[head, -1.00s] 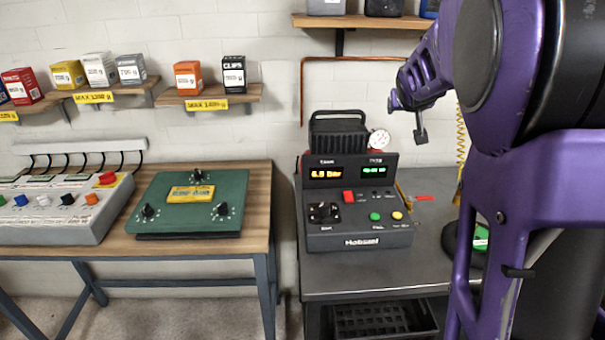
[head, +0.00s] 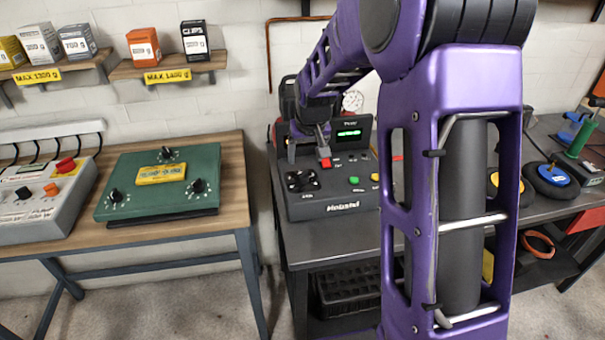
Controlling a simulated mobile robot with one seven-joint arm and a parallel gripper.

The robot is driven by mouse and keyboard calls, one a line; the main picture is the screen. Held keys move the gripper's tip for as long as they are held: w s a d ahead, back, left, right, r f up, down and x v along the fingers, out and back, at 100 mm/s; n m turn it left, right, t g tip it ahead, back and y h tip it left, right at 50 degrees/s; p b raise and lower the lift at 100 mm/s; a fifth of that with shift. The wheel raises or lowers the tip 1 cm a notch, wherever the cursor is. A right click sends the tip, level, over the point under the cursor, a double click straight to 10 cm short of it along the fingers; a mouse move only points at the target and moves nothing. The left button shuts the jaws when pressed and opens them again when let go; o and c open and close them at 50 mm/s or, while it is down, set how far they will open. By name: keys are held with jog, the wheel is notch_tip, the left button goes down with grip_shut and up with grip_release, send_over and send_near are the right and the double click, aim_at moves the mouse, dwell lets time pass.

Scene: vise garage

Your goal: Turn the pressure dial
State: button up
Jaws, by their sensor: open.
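A dark control box (head: 340,204) stands on the grey bench. Its black dial (head: 302,181) sits at the lower left of the sloped panel, which I take as the pressure dial. My gripper (head: 307,152) is open, with its fingers pointing down, in front of the box's upper left. It appears just above and behind the dial in the picture, with no visible contact. The gripper and arm hide the left display. The green display (head: 349,133) on the right shows. A red switch (head: 326,163) is close to the right finger.
Green (head: 354,180) and yellow (head: 375,177) buttons sit right of the dial. A round gauge (head: 353,101) is behind the box. A green panel with knobs (head: 160,195) lies on the wooden table at left. My arm covers much of the bench's middle.

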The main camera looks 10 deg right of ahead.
aim_at(303, 173)
jog(key=x, duration=0.9)
jog(key=shift+w+b, duration=0.1)
jog(key=shift+b, duration=0.2)
grip_shut()
